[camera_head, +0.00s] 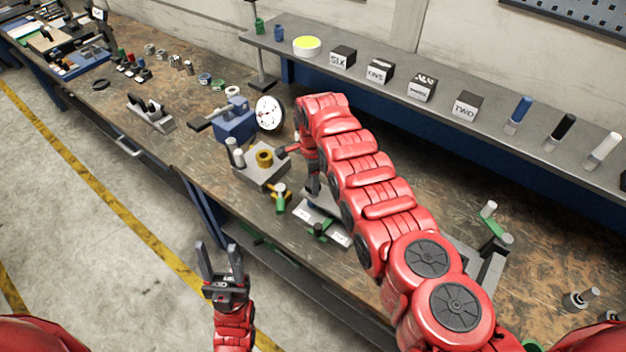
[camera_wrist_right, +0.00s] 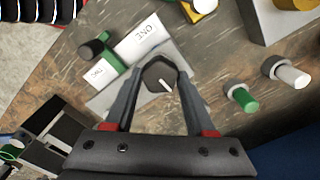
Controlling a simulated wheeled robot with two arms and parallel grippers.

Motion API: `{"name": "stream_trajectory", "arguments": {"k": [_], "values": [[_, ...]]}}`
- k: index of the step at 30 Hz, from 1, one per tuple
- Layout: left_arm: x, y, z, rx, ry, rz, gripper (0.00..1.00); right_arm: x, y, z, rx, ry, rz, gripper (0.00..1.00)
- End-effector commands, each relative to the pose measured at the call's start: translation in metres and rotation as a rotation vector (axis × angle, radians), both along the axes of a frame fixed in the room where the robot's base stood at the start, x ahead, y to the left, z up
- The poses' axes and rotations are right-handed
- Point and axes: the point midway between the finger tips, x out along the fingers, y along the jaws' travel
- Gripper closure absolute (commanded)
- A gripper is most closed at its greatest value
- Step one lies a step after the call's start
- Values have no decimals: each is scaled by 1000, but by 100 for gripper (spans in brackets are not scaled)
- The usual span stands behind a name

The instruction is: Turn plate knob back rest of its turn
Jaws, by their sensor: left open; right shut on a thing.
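The dark plate knob (camera_wrist_right: 160,73) with a white pointer line sits on a grey plate (camera_wrist_right: 108,100) in the right wrist view. The plate bears white labels reading ONE (camera_wrist_right: 140,38) and TWO (camera_wrist_right: 103,73). My right gripper (camera_wrist_right: 160,82) is shut on the knob, one finger on each side; the pointer slants toward the lower right of that view. In the head view my right gripper (camera_head: 313,185) reaches down at the plate (camera_head: 328,226), and the knob is hidden there. My left gripper (camera_head: 220,262) is open and empty in front of the bench, over the floor.
A grey block with a brass ring (camera_head: 264,158) stands left of the plate, near a blue vise (camera_head: 234,120) and a white dial (camera_head: 270,113). A shelf (camera_head: 395,88) with lettered cubes runs behind.

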Motion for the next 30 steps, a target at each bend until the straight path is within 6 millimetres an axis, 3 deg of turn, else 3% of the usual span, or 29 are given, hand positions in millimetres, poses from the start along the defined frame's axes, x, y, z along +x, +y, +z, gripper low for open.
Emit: {"name": "stream_trajectory", "arguments": {"k": [14,30], "values": [[0,0,-22,0,0,0,50,0,0,-5,0,1,378,100],[0,0,-90,0,0,0,50,-1,0,-10,0,4,893,100]]}}
